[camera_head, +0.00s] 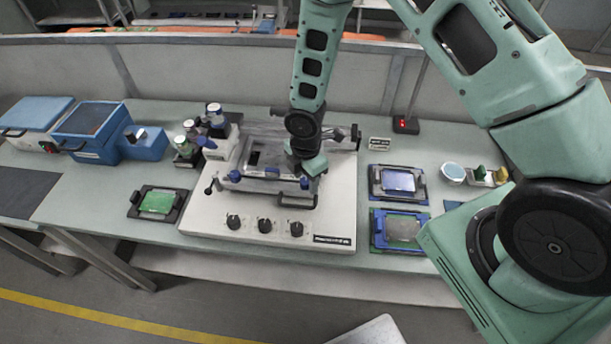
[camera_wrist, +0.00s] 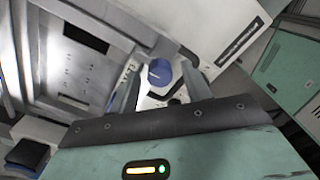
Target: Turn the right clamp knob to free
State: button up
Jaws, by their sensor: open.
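The right clamp knob (camera_head: 304,183) is blue and sits at the front right of the raised metal frame on the white fixture (camera_head: 337,215). In the wrist view the blue knob (camera_wrist: 160,73) shows just beyond my gripper (camera_wrist: 161,88), between its two grey fingers. My gripper (camera_head: 305,174) points down over the knob in the head view and partly hides that corner. Its fingers are apart, one on each side of the knob; I cannot tell whether either touches it. The left clamp knob (camera_head: 235,176), also blue, is at the frame's front left.
Several black dials (camera_head: 264,225) line the fixture's front, and a black handle (camera_head: 297,203) juts out near the right knob. Trays with boards (camera_head: 397,182) lie to the right. A green board (camera_head: 157,202), bottles (camera_head: 214,114) and blue boxes (camera_head: 90,125) stand to the left.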

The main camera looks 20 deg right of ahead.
jog(key=c, duration=1)
jog(key=shift+m, duration=0.3)
jog(key=m+b, duration=0.2)
jog(key=shift+f+m, duration=0.1)
jog(key=shift+m, duration=0.3)
jog(key=m+b, duration=0.3)
jog(key=m, duration=0.2)
jog(key=shift+a, duration=0.1)
jog(key=m+b, duration=0.2)
jog(key=m, duration=0.3)
jog(key=shift+m+b, duration=0.75)
jog(key=shift+m, duration=1.45)
